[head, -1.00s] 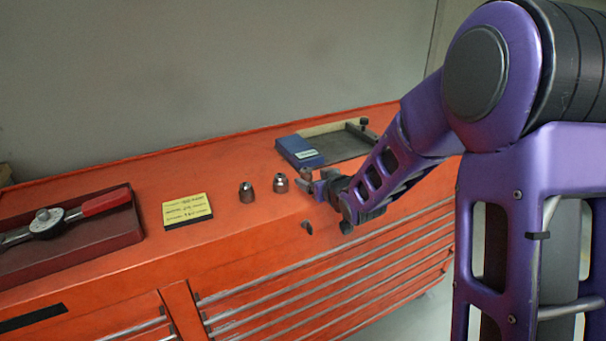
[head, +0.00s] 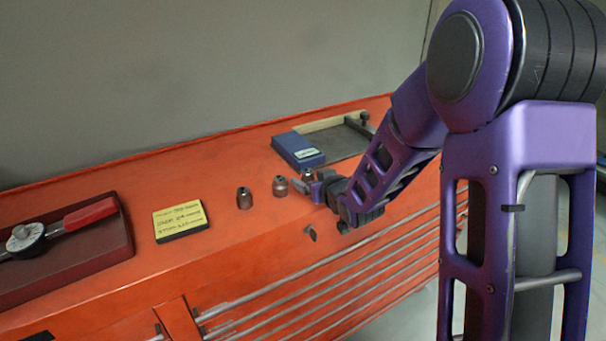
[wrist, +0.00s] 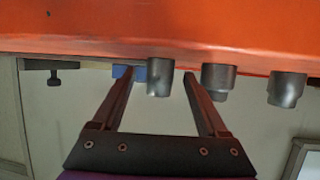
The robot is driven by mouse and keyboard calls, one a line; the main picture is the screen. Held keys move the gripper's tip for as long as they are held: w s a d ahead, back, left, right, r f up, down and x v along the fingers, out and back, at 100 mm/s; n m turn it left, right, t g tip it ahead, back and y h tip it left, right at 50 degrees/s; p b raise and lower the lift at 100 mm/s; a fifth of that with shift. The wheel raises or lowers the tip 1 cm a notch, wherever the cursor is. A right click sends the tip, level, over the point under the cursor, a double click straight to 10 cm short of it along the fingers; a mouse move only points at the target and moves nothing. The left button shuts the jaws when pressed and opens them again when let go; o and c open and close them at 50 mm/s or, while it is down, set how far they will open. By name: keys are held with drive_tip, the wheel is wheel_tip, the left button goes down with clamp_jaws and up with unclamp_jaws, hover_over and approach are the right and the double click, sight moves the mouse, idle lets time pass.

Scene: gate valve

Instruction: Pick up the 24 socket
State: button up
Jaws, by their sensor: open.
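Three dark metal sockets stand upright in a row on the orange cabinet top: a left one (head: 244,198), a middle one (head: 280,186) and a right one (head: 307,174). No size mark is readable on any, so I cannot tell which is the 24. My gripper (head: 309,188) is open and low at the right socket, partly covering it. In the wrist view, which looks upside down, my gripper's fingers (wrist: 163,78) lie either side of that socket (wrist: 158,77). The middle socket (wrist: 219,80) is just outside one finger. I cannot tell whether the fingers touch anything.
A yellow note (head: 180,221) with handwriting lies left of the sockets. A torque wrench (head: 60,226) lies in a dark red case (head: 110,245) at far left. Drawers line the cabinet front.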

drive_tip(key=shift+c, duration=0.2)
clamp_jaws()
drive_tip(key=shift+r, duration=0.1)
